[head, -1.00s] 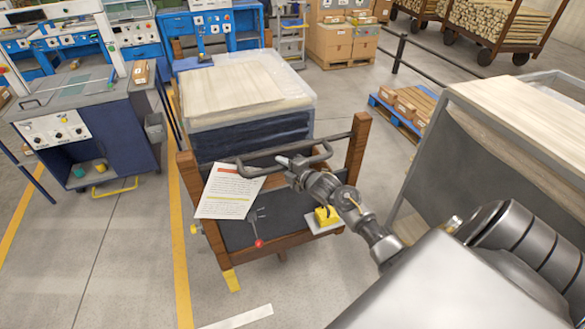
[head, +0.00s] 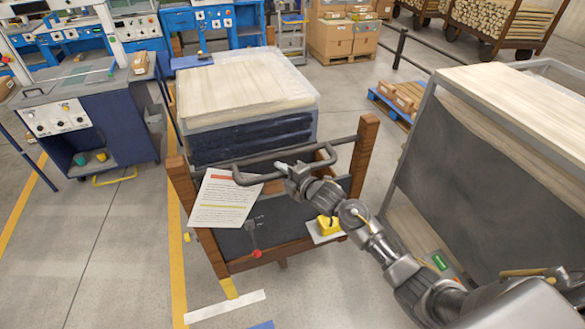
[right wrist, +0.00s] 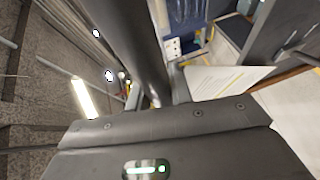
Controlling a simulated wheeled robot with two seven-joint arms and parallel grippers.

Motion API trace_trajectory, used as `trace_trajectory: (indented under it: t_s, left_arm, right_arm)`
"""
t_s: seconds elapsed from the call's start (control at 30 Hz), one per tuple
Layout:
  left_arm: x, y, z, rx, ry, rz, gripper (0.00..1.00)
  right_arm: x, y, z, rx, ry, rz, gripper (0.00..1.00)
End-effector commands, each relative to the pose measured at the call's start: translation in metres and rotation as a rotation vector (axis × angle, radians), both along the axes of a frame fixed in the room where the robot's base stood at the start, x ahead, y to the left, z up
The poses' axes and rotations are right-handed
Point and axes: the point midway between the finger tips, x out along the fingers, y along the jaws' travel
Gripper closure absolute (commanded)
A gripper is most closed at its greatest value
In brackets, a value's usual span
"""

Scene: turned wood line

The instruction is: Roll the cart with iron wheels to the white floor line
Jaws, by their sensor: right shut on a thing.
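The cart (head: 283,229) has wooden corner posts and a dark front panel. Its wheels are hidden under the body. My right gripper (head: 287,170) is shut on the cart's dark handle bar (head: 245,179); in the right wrist view the bar (right wrist: 140,40) runs between the jaws. The white floor line (head: 225,306) lies on the floor just in front of the cart's near edge, with a small floor gap between them in the picture. My left gripper is not in view.
A wood-topped load (head: 247,85) stands behind the handle. A grey-framed stand (head: 480,190) is close on the right. A blue machine cabinet (head: 85,120) stands left beyond a yellow floor stripe (head: 175,240). Open floor lies at the lower left.

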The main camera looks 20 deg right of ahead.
Motion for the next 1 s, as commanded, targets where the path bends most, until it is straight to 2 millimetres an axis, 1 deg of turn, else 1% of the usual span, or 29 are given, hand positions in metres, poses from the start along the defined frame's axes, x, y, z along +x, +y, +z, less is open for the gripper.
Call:
trace_trajectory:
  t_s: [0.03,0.13,0.4,0.53,0.57,0.7,0.9,1.0]
  left_arm:
    - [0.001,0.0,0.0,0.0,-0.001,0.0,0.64]
    - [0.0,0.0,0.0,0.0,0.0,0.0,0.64]
    - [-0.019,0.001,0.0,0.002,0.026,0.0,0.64]
    - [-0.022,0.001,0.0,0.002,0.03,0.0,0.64]
    - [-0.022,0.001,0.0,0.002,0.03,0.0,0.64]
    - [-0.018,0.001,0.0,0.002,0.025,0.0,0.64]
    - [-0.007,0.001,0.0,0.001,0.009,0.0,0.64]
    - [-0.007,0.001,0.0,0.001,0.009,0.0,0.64]
  right_arm:
    - [-0.005,0.006,-0.007,-0.003,0.014,0.012,1.0]
    - [-0.007,0.01,-0.008,-0.003,0.017,0.019,1.0]
    - [-0.007,0.014,-0.008,-0.005,0.014,0.024,1.0]
    - [-0.006,0.014,-0.007,-0.004,0.013,0.023,1.0]
    - [-0.006,0.014,-0.006,-0.004,0.012,0.023,0.74]
    - [-0.006,0.012,-0.006,-0.003,0.01,0.021,0.57]
    - [-0.006,0.011,-0.005,-0.003,0.009,0.019,0.57]
    - [-0.007,0.01,-0.005,-0.004,0.009,0.018,0.57]
